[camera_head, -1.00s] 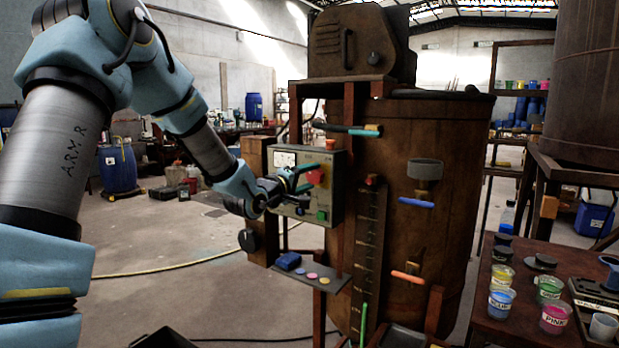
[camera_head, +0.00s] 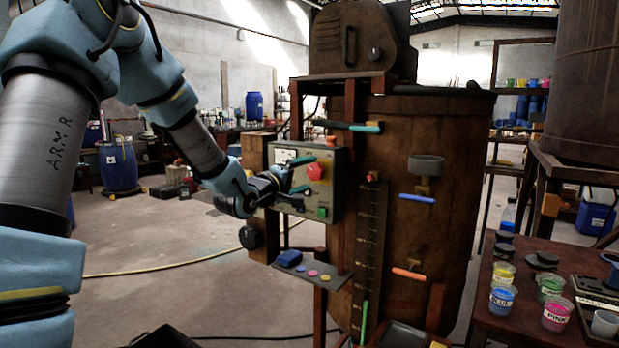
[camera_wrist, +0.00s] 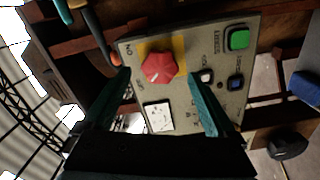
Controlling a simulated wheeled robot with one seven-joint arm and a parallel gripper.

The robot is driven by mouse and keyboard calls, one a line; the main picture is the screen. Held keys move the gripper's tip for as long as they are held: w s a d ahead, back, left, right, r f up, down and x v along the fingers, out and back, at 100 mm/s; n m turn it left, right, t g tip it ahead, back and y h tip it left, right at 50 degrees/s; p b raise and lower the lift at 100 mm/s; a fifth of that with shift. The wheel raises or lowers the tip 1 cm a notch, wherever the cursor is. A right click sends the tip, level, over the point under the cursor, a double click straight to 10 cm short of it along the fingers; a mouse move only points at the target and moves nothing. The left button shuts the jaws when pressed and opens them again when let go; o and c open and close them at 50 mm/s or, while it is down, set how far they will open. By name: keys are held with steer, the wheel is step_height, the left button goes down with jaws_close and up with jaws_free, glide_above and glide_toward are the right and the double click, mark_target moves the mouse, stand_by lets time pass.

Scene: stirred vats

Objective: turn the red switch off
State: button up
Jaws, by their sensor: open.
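The red switch (camera_head: 316,171) is a faceted red knob on a yellow plate, on the upper part of a grey control box (camera_head: 335,190). In the wrist view the red switch (camera_wrist: 159,67) faces the camera, with a small pale mark near its lower edge. In the wrist view my gripper (camera_wrist: 158,76) has one finger on each side of the switch's line. No grip on it shows; contact cannot be told.
A green button (camera_wrist: 237,39), a blue button (camera_wrist: 235,82) and a white dial (camera_wrist: 158,117) share the panel. Bars with coloured ends (camera_head: 365,128) stick out above the box. A shelf (camera_head: 312,274) juts out below. Open floor lies left of the vat (camera_head: 430,240).

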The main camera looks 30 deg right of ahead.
steer(key=b+v, duration=0.1)
steer(key=v, duration=0.7)
steer(key=shift+a+b, duration=0.15)
steer(key=shift+b, duration=0.2)
